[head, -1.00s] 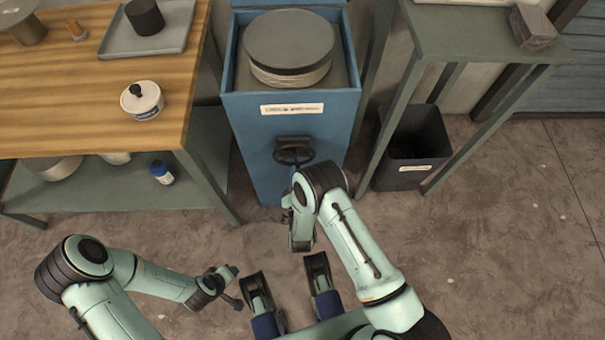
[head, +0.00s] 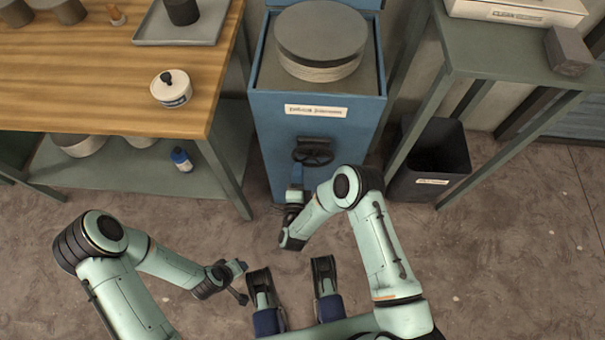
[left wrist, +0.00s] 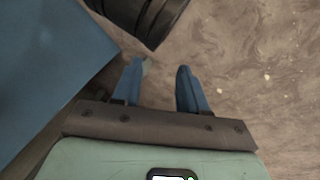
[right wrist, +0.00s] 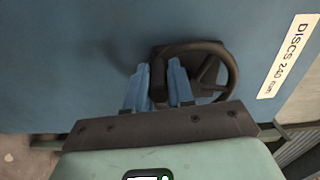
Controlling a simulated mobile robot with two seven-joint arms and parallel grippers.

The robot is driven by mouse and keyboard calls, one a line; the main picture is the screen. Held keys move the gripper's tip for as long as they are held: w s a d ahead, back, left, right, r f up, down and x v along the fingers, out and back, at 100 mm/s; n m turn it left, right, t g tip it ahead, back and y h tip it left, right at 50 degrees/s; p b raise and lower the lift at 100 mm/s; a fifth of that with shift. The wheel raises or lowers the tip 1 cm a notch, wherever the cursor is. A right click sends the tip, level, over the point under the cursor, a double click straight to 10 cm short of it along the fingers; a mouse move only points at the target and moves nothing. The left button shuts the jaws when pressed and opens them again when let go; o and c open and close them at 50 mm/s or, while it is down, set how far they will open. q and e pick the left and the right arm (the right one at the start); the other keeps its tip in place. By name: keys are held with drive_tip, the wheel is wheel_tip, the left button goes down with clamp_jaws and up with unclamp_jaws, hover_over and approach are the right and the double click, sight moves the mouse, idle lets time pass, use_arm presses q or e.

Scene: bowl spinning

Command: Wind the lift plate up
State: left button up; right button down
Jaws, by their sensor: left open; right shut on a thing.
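A blue cabinet (head: 290,137) stands ahead, its open top holding a stack of round grey discs (head: 322,42) on a grey surface. A dark handwheel (head: 313,152) sits on its front face. My right gripper (head: 296,190) is at the wheel's lower left. In the right wrist view, my right gripper (right wrist: 160,75) is shut on the left side of the handwheel (right wrist: 212,70); the fingers partly hide the hold. My left gripper (head: 243,282) is open and empty, low over the floor; its spread fingers also show in the left wrist view (left wrist: 162,75). Any lift plate edge under the discs is unclear.
A wooden bench (head: 100,85) with a lidded white tub (head: 171,91) and a tray stands left. A green-grey table (head: 500,60) with a dark bin (head: 440,160) below stands right. The floor before the cabinet is clear.

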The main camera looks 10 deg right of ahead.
sight(294, 158)
drive_tip(key=m, duration=0.1)
drive_tip(key=r+m, duration=0.1)
drive_tip(key=a+m, duration=0.1)
drive_tip(key=shift+w+r+m, duration=0.1)
drive_tip(key=shift+r+m, duration=0.15)
drive_tip(key=shift+m, duration=0.15)
use_arm(q)
drive_tip(key=shift+s+d+r+g+p, duration=0.15)
drive_tip(key=shift+s+d+r+p, duration=0.1)
drive_tip(key=shift+s+r+p, duration=0.15)
drive_tip(key=shift+s+d+r+g+p, duration=0.15)
drive_tip(key=shift+s+d+r, duration=0.1)
drive_tip(key=shift+s, duration=0.25)
use_arm(e)
drive_tip(key=shift+w+a+r+m, duration=0.1)
drive_tip(key=shift+r+m, duration=0.2)
drive_tip(key=shift+m, duration=0.35)
drive_tip(key=shift+s+a+r+m, duration=0.1)
drive_tip(key=shift+r+m, duration=0.25)
drive_tip(key=shift+m, duration=0.25)
drive_tip(key=shift+w+a+r+m, duration=0.1)
drive_tip(key=shift+r+m, duration=0.2)
drive_tip(key=shift+m, duration=0.35)
drive_tip(key=c, duration=1)
unclamp_jaws()
